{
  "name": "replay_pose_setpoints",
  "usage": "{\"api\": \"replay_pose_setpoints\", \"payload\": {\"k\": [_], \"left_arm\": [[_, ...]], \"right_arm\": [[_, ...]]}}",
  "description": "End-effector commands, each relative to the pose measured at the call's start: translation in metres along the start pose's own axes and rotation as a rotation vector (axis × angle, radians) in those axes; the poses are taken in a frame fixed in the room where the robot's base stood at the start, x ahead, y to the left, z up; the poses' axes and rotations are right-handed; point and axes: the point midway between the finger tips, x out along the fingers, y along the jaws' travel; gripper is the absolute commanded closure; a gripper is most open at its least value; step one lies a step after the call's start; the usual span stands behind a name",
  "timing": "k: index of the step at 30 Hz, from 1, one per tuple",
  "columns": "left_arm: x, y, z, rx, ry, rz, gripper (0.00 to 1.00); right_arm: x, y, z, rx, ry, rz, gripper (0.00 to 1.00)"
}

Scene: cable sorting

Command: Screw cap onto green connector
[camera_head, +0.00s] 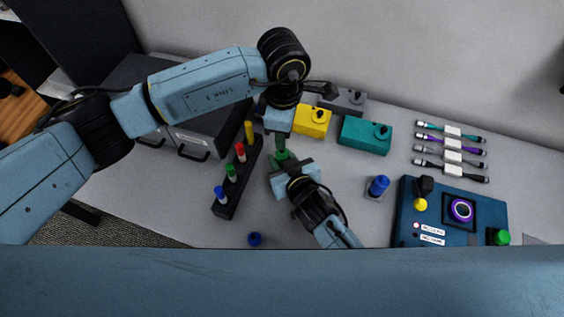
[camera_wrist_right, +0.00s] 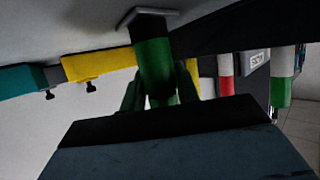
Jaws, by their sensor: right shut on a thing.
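The green connector (camera_wrist_right: 155,62) stands on a small square base on the table in the right wrist view, which looks upside down. In the head view it is mostly hidden between the two grippers. My right gripper (camera_head: 283,157) is shut on it from the front; green finger-like parts show on both sides of the connector in the wrist view. My left gripper (camera_head: 280,138) points down just above that spot. Whether its jaws are open, and whether they hold a cap, cannot be told. Another green piece (camera_head: 502,237) sits on the blue panel at the right.
A black rack (camera_head: 238,190) with yellow, red, green and blue pieces stands left of the grippers. Yellow (camera_head: 312,120) and teal (camera_head: 365,135) boxes stand behind. A blue connector (camera_head: 378,186), a loose blue piece (camera_head: 255,239), the blue panel (camera_head: 404,215) and several cables (camera_head: 452,143) lie around.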

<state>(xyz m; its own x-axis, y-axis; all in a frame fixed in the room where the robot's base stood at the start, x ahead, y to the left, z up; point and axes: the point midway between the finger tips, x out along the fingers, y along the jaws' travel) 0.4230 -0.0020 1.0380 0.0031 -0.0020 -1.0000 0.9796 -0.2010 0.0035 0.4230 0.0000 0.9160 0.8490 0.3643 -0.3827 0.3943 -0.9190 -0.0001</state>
Motion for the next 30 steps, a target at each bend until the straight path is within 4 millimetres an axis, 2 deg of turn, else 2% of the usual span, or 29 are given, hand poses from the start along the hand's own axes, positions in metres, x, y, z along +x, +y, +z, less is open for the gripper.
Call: {"api": "replay_pose_setpoints", "payload": {"k": [9,15,30], "left_arm": [[-0.0011,0.0010,0.0002,-0.437,0.001,0.005,0.64],[0.0002,0.0002,-0.0017,-0.626,0.002,0.000,0.64],[0.0029,-0.0005,-0.0022,-0.676,0.003,-0.004,0.64]], "right_arm": [[-0.0001,0.0001,0.0003,0.000,-0.001,0.000,1.00],[-0.0001,0.0001,0.0003,0.000,-0.001,0.000,1.00],[0.0000,0.0001,0.0003,0.000,-0.001,0.000,1.00]]}}
